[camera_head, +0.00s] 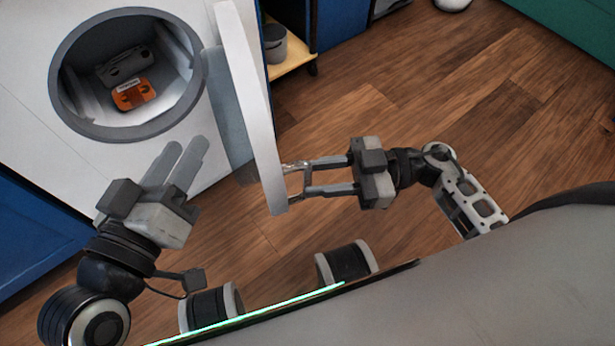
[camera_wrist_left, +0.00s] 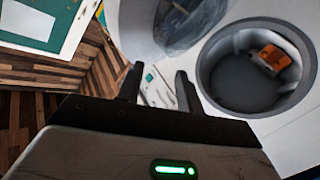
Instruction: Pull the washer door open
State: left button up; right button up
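The washer door (camera_head: 249,110) stands swung out from the white washer (camera_head: 95,165), seen nearly edge-on, leaving the round drum opening uncovered. My right gripper (camera_head: 296,182) is at the door's lower right edge, with its two fingers apart and floor visible between them. Whether its tips touch the door is unclear. My left gripper (camera_head: 183,150) is in front of the washer below the opening, with its fingers a little apart and nothing between them. In the left wrist view, its fingers (camera_wrist_left: 158,80) show apart, left of the opening; part of the door (camera_wrist_left: 180,25) shows above them.
Inside the drum (camera_head: 75,85) lie an orange object (camera_head: 133,94) and a grey one (camera_head: 125,67). A grey pot (camera_head: 274,44) stands on a low wooden shelf behind the door. The wooden floor (camera_head: 430,80) to the right is clear.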

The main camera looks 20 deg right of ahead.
jog(key=shift+w+a, duration=0.2)
jog(key=shift+a, duration=0.65)
pick_arm(q)
jog(key=shift+r, duration=0.2)
pick_arm(e)
jog(key=shift+a, duration=0.25)
